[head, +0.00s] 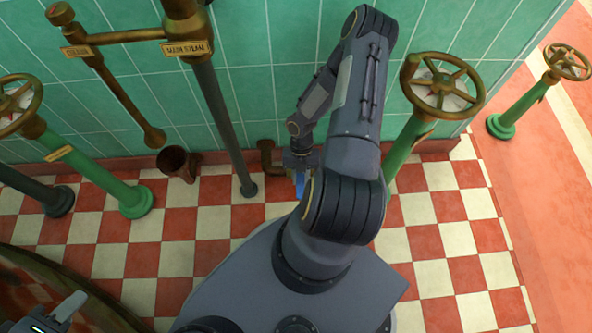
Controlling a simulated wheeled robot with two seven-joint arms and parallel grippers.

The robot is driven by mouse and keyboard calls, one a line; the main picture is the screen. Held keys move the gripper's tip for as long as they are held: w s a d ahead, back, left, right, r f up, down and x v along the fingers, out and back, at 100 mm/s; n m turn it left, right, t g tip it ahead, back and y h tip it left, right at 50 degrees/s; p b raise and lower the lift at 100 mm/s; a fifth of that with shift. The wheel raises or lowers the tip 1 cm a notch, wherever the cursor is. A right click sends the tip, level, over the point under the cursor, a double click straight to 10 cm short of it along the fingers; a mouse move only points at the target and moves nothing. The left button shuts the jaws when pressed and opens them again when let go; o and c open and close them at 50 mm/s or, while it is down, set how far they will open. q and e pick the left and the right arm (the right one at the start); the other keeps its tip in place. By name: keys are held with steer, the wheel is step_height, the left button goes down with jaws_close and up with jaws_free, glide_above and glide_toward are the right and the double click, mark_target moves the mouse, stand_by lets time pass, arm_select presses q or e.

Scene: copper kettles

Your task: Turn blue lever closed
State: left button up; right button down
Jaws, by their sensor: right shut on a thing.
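The blue lever (300,184) shows as a short blue strip low by the tiled wall, beside a brown pipe elbow. My right arm reaches over it, and its gripper (300,168) is shut on the lever. The arm hides much of the lever and the finger contact. My left gripper (62,310) is at the bottom left corner, far from the lever, partly cut off by the frame; its opening is unclear.
Green posts with brass handwheels (443,84) stand left and right of my arm. A dark pipe (222,125) stands just left of the lever. A copper rim (70,283) curves at lower left. Checkered floor (440,235) is open at right.

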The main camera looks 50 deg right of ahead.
steer(key=shift+s+d+n, duration=0.15)
steer(key=shift+s+n, duration=0.05)
steer(key=shift+n, duration=0.2)
stand_by(0.3)
steer(key=c, duration=1.2)
jaws_free()
steer(key=shift+o, duration=0.2)
steer(key=shift+p+v, duration=1.6)
steer(key=shift+v, duration=2.3)
